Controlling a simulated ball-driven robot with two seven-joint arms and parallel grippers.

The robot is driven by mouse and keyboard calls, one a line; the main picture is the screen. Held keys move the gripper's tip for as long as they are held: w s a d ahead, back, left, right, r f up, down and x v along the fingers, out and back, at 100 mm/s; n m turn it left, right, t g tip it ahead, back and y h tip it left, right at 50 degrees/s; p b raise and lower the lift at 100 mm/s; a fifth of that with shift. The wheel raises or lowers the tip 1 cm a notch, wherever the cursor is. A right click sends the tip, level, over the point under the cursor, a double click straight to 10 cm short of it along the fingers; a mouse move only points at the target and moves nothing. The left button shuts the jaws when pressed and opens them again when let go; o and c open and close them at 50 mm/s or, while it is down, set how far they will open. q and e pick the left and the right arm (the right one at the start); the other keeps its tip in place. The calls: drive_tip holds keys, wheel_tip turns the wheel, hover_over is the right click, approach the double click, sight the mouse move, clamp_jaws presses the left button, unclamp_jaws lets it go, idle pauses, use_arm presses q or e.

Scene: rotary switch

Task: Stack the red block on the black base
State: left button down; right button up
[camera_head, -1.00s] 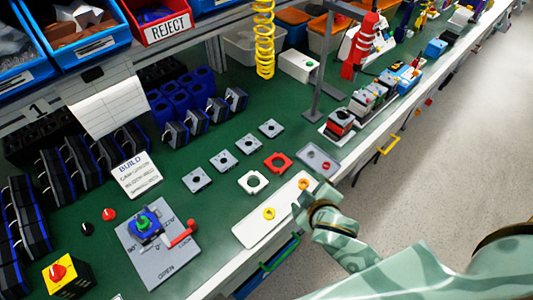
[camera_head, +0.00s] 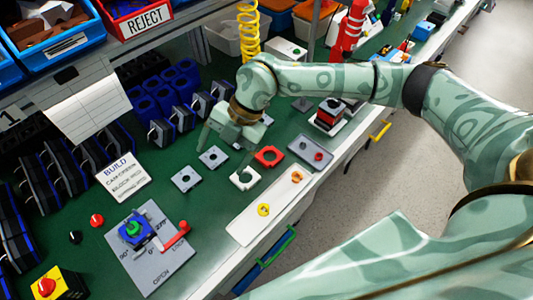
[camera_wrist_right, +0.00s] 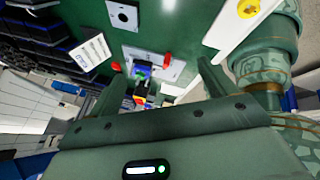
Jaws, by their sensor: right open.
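A red block (camera_head: 259,156), a plate with a hole, lies flat on the green bench right of the middle in the head view. The grey fixture (camera_head: 157,268), front left, holds a blue-and-dark assembly (camera_head: 128,236) with a green part (camera_head: 133,229) on top and a red lever (camera_head: 177,235) beside it. I cannot make out a black base there with certainty. My right gripper (camera_head: 225,145) is open and empty, pointing down above the grey plates, left of the red block. The fixture (camera_wrist_right: 172,73) shows between its fingers in the right wrist view. My left gripper is not in view.
Grey plates (camera_head: 186,188) and a white plate (camera_head: 236,180) lie near the red block. A white tray (camera_head: 245,225) holds a yellow ring (camera_head: 263,209) and an orange part. A black-and-red stack (camera_head: 327,119) stands farther right. Black-and-blue units (camera_head: 65,170) line the back.

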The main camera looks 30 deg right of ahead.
drive_tip(key=w+d+r+m+h, duration=0.1)
drive_tip(key=w+d+m+h, duration=0.15)
drive_tip(key=d, duration=0.55)
drive_tip(key=w+d+m+h, duration=0.2)
drive_tip(key=d+h, duration=0.2)
drive_tip(key=d, duration=0.3)
drive_tip(key=b, duration=0.3)
hover_over(271, 158)
drive_tip(key=shift+t, duration=0.3)
drive_tip(key=f, duration=0.9)
drive_tip(key=shift+w+d+f, duration=0.2)
drive_tip(key=shift+w, duration=0.05)
drive_tip(key=f+b, duration=0.1)
drive_tip(key=f, duration=0.2)
drive_tip(key=f+b, duration=0.1)
drive_tip(key=f, duration=0.2)
drive_tip(key=shift+s+a+f, duration=0.15)
drive_tip(key=shift+a+f, duration=0.05)
drive_tip(key=shift+r, duration=0.1)
drive_tip(key=c, duration=1.1)
